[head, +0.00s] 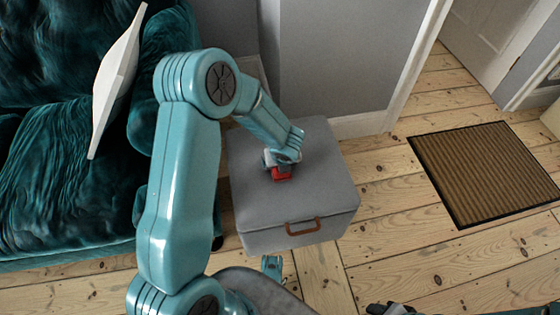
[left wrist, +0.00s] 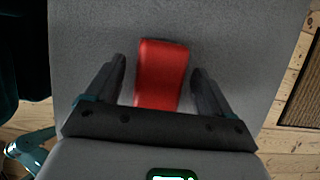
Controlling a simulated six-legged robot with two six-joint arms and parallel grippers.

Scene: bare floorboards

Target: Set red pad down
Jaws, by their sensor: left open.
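The red pad (head: 282,174) is on top of the grey ottoman (head: 325,160), under my left gripper (head: 270,164). In the left wrist view the red pad (left wrist: 160,80) lies between the two dark fingers of my left gripper (left wrist: 158,67). The fingers are apart, with a visible gap on each side of the pad. The near end of the pad is hidden behind the gripper's body. A dark part that looks like my right gripper (head: 390,309) shows at the bottom edge of the head view, cut off, so its jaws cannot be read.
The ottoman has a brown handle (head: 303,227) on its front. A green velvet sofa (head: 50,180) with a white cushion (head: 117,80) stands at the left. A brown doormat (head: 485,172) lies at the right. Bare floorboards (head: 400,250) between ottoman and mat are clear.

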